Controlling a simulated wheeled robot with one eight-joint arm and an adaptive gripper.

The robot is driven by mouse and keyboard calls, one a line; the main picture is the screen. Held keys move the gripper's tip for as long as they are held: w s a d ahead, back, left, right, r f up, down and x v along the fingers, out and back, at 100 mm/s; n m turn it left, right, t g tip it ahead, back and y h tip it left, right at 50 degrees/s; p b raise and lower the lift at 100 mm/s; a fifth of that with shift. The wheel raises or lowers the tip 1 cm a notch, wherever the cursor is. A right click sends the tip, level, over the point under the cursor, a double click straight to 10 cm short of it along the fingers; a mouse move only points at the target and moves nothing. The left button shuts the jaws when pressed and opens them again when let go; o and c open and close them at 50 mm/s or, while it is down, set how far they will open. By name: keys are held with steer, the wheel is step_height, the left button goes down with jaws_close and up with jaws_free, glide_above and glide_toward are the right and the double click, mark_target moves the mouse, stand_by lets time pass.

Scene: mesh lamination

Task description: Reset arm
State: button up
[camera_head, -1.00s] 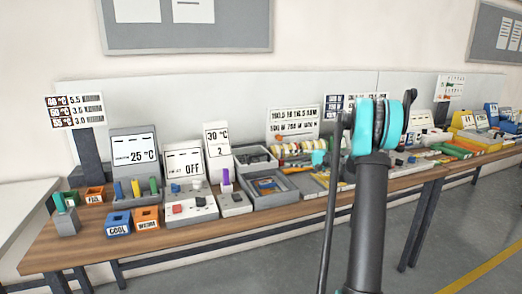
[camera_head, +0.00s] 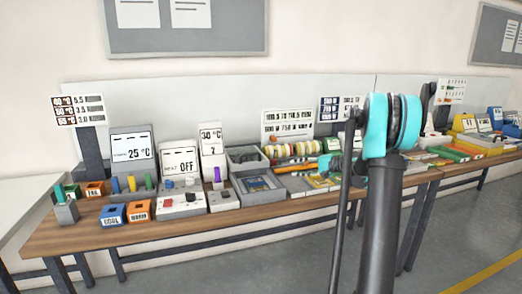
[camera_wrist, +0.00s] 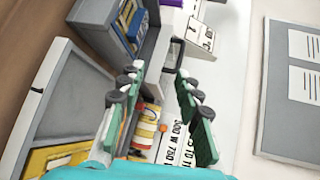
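My arm (camera_head: 385,190) stands upright in the right half of the head view, with a teal joint near its top. The wrist view looks sideways at the bench items, with rolls (camera_wrist: 146,128) and a sign board (camera_wrist: 178,135) behind the fingers. I cannot tell the exact height above the bench.
A second bench continues right. The grey floor in front is open.

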steer(key=s+a+f+n+g+h, duration=0.1)
steer(key=s+a+f+n+h, duration=0.2)
steer(key=s, duration=0.7)
steer(key=s+d+f+n+h, duration=0.1)
steer(key=s+d+f+h, duration=0.1)
steer(key=s, duration=0.8)
steer(key=s+d+f+n+g+h, duration=0.1)
steer(key=s+f+h, duration=0.4)
steer(key=s, duration=0.6)
steer(key=s+d+f+n+h, duration=0.1)
steer(key=s+d+f+h, duration=0.2)
steer(key=s+f, duration=0.3)
steer(key=s, duration=0.5)
steer(key=shift+s+f+n, duration=0.15)
steer(key=shift+f+n, duration=0.15)
steer(key=shift+f, duration=0.05)
